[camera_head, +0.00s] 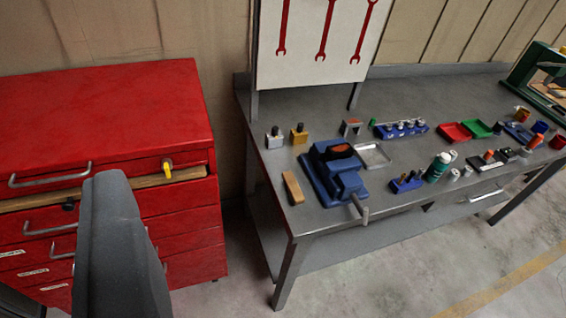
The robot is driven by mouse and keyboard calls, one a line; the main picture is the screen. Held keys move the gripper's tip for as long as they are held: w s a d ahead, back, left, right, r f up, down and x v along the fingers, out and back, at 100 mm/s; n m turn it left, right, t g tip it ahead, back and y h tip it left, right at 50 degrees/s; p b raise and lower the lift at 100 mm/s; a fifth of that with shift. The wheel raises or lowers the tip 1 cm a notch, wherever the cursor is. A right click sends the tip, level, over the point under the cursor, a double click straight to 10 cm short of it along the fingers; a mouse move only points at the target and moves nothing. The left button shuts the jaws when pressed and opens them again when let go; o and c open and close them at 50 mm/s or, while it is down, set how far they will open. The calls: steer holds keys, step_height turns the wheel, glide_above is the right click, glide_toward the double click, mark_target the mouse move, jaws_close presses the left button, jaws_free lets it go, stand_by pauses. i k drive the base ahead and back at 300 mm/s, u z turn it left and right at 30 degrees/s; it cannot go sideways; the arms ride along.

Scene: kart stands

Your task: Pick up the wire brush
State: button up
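A small tan, wood-coloured bar (292,187) lies near the left front edge of the grey workbench (315,215), left of a blue vise. It looks like the wire brush, but no bristles can be made out. A dark grey part of my gripper (112,215) rises at the lower left, in front of the red cabinet. It is well to the left of the bar and apart from it. Only one finger-like piece shows, so its opening cannot be judged.
The blue vise (338,175) with its grey handle stands right of the bar. Small blocks (299,134), trays (372,156) and a green bottle (437,168) fill the bench. A red drawer cabinet (110,110) stands left, with a floor gap between.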

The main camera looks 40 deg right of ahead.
mark_target(295, 193)
steer(key=z, duration=0.35)
steer(key=i, duration=0.85)
steer(key=z, duration=0.55)
